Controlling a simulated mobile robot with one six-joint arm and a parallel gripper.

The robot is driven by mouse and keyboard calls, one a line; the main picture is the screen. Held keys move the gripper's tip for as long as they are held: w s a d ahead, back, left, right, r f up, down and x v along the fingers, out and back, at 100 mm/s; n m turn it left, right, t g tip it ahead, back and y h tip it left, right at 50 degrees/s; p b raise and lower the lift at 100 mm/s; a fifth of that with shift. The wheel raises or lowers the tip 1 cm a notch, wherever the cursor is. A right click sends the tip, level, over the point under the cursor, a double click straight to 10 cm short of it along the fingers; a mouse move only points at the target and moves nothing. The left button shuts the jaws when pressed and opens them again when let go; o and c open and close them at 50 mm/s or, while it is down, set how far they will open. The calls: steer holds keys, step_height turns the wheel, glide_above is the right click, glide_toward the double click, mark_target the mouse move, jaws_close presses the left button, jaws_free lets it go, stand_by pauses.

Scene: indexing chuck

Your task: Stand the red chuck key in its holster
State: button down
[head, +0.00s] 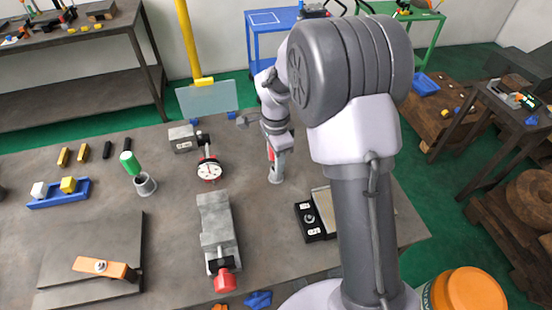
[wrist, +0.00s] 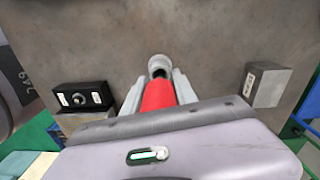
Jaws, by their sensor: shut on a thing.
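My gripper (head: 272,150) is shut on the red chuck key (wrist: 158,95), with one grey finger on each side of its red handle in the wrist view. In the head view only a small bit of the red key (head: 271,154) shows between my fingers. A short grey round holster (head: 277,173) stands on the bench directly below my gripper. It also shows past the far end of the red handle in the wrist view (wrist: 159,64). The key's lower end is hidden, so I cannot tell how deep it sits in the holster.
A dial gauge (head: 209,171) and a grey vise (head: 217,232) stand left of my gripper. A black box with a knob (head: 313,220) is nearer on the right. A green-handled piece (head: 130,162) is at a grey cup (head: 145,184) farther left.

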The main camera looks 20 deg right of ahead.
steer(key=shift+f+b, duration=0.35)
steer(key=shift+f, duration=0.1)
steer(key=c, duration=0.9)
jaws_free()
step_height(320, 180, up, 17)
steer(key=p, duration=0.6)
steer(key=shift+r, duration=0.2)
